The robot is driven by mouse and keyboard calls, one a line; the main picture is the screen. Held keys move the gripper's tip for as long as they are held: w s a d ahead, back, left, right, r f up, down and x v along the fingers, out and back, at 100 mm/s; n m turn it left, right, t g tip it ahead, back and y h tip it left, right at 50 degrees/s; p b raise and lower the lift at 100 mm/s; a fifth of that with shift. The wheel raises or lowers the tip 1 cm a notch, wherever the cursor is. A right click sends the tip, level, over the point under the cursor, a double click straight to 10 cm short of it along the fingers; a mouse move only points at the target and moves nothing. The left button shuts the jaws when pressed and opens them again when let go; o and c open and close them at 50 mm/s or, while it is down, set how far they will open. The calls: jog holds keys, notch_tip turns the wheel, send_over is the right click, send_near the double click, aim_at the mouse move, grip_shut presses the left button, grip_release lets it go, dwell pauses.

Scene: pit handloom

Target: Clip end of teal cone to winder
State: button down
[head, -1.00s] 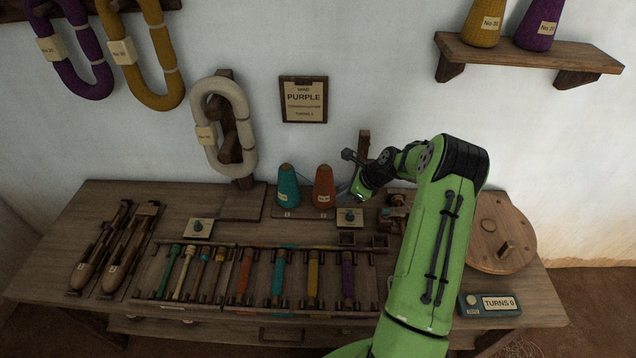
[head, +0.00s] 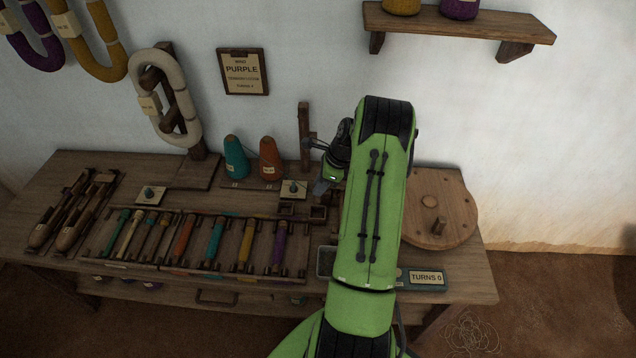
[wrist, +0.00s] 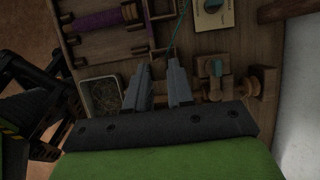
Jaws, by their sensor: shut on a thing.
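The teal cone (head: 236,158) stands upright at the back of the table, left of the orange cone (head: 270,159). My gripper (head: 321,187) is to the right of the cones, low over the table, partly hidden by my arm. In the wrist view my gripper (wrist: 158,74) has its grey fingers shut on a thin teal thread (wrist: 173,40) that runs up the picture from the fingertips. The winder's round wooden wheel (head: 424,207) with its crank knob is at the right. In the wrist view a wooden block fitting (wrist: 215,86) with a teal piece is right of the fingers; its clip cannot be made out.
A counter (head: 426,279) reads TURNS 0. A rack (head: 130,259) of several bobbins lies along the front; a purple bobbin (wrist: 108,20) shows in the wrist view. A scrap tray (wrist: 103,97) is left of the fingers. A wooden post (head: 304,135) stands behind my gripper.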

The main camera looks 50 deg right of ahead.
jog(key=shift+f+b, duration=2.4)
jog(key=shift+f, duration=1.5)
jog(key=c, duration=0.6)
grip_release()
jog(key=shift+r, duration=0.15)
notch_tip(320, 180, up, 8)
jog(key=p, duration=0.7)
